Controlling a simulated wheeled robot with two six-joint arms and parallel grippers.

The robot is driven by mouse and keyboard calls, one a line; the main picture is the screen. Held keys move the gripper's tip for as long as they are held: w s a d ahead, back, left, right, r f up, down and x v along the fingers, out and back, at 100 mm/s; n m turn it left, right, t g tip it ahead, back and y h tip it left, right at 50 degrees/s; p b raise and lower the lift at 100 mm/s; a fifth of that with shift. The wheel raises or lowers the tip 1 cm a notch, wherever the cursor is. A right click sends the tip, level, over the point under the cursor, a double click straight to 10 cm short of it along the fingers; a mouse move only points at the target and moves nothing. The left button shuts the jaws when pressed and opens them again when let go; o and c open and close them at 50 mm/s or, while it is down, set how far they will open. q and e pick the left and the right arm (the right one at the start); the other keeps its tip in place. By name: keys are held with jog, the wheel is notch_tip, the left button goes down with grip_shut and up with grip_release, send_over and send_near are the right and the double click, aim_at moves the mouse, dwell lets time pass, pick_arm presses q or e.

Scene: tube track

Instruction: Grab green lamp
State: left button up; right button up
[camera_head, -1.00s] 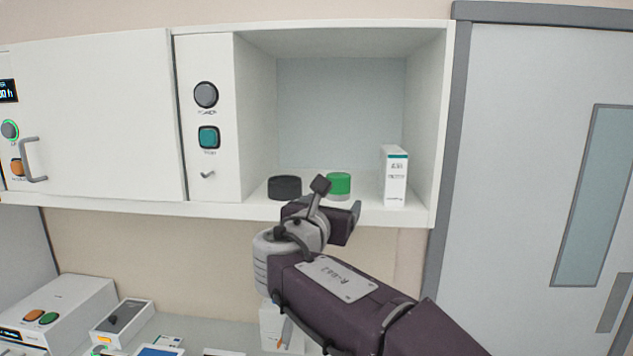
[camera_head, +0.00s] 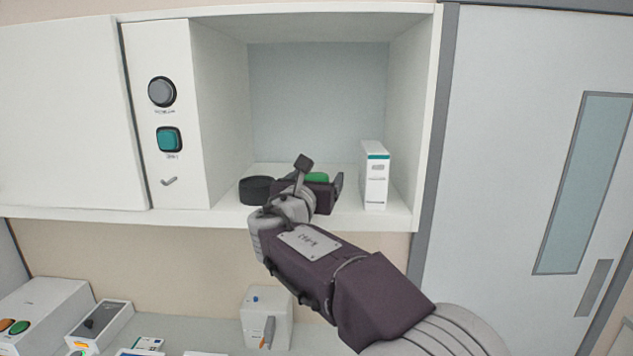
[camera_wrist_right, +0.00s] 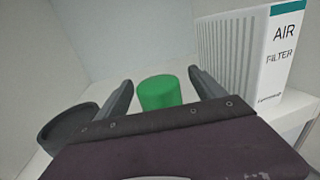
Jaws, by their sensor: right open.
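The green lamp (camera_head: 317,177) is a short green cylinder on the floor of the open wall cabinet; in the head view my right gripper hides its lower part. In the right wrist view the green lamp (camera_wrist_right: 160,92) stands ahead, between the two fingers. My right gripper (camera_head: 322,170) is open at the cabinet's front, and its fingers (camera_wrist_right: 158,88) point at the lamp with nothing held. I cannot tell how far the fingertips reach past the lamp's sides. My left gripper is out of view.
A black round cap (camera_head: 256,190) stands close to the left of my right gripper. A white air filter box (camera_head: 374,176) stands close on the right. The cabinet's side wall (camera_head: 408,120) lies beyond it. Below, a counter holds a small white box (camera_head: 262,305) and several devices.

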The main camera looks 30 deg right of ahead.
jog(key=x, duration=0.1)
jog(key=p+x, duration=0.1)
jog(key=x, duration=0.1)
jog(key=shift+w+r, duration=0.2)
jog(key=shift+w, duration=0.2)
jog(key=shift+s+a+r, duration=0.1)
jog(key=shift+s+a, duration=0.05)
jog(key=shift+s, duration=0.1)
jog(key=c, duration=1.5)
